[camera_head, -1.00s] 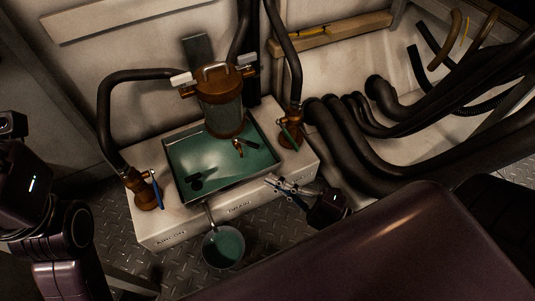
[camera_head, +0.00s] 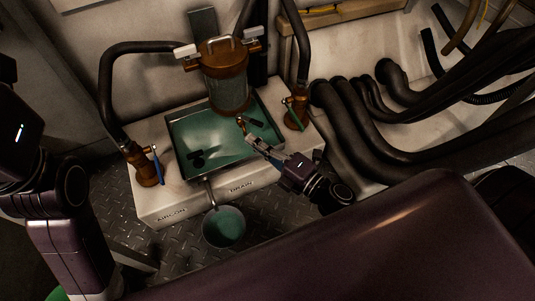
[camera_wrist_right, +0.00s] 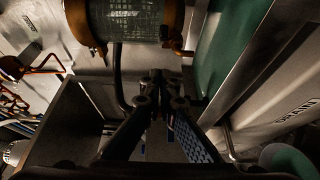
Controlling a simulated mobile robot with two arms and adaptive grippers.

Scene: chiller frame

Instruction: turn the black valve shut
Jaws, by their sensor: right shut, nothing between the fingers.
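My right gripper (camera_head: 252,140) is shut and empty, over the front right part of the green tray (camera_head: 176,134). Its tips are just below a small brass tap (camera_head: 241,122) under the strainer; I cannot tell if they touch it. A dark bar (camera_head: 254,122) shows beside the tap; I cannot tell if it is the black valve's handle. Two small black shapes (camera_head: 197,158) lie at the tray's left, also unclear. In the right wrist view the shut fingers (camera_wrist_right: 160,82) point toward the glass strainer (camera_wrist_right: 130,20). My left gripper is not in view.
A brass valve with a blue handle (camera_head: 157,167) stands left of the tray, one with a green handle (camera_head: 292,112) right. A round pan (camera_head: 223,227) sits below the drain. Thick black hoses (camera_head: 370,140) crowd the right side.

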